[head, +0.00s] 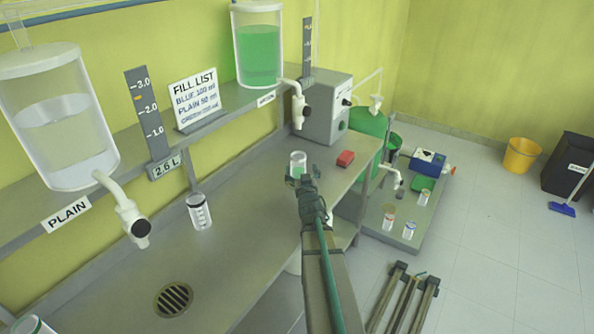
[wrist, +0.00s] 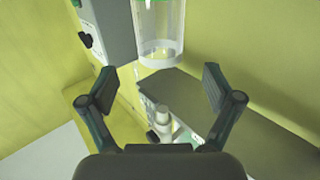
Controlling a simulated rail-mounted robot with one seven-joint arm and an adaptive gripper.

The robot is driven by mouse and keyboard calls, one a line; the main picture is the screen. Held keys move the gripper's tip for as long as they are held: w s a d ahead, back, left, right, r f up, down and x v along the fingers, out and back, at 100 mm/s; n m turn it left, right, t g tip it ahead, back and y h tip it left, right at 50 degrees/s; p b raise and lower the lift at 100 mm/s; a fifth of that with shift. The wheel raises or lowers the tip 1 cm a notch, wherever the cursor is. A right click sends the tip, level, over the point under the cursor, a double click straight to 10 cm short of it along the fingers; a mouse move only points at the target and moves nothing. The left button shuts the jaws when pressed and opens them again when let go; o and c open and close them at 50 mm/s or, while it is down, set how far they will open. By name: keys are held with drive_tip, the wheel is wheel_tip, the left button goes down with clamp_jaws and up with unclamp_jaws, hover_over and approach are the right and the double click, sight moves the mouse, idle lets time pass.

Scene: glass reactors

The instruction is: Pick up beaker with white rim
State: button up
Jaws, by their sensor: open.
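Another clear beaker with dark markings (head: 199,212) stands on the bench to the left. I cannot tell for sure which rim is white.
Plain tank (head: 62,140) and green tank (head: 259,55) stand on the shelf, with taps overhanging the bench. Several smaller beakers stand on the low platform at right. The bench centre is clear.

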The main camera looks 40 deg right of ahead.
sight(299, 163)
drive_tip(key=p+x, duration=0.1)
drive_tip(key=x, duration=0.6)
drive_tip(key=shift+w+d+p, duration=0.2)
drive_tip(key=shift+w+p, duration=0.05)
drive_tip(key=shift+p, duration=0.15)
clamp_jaws()
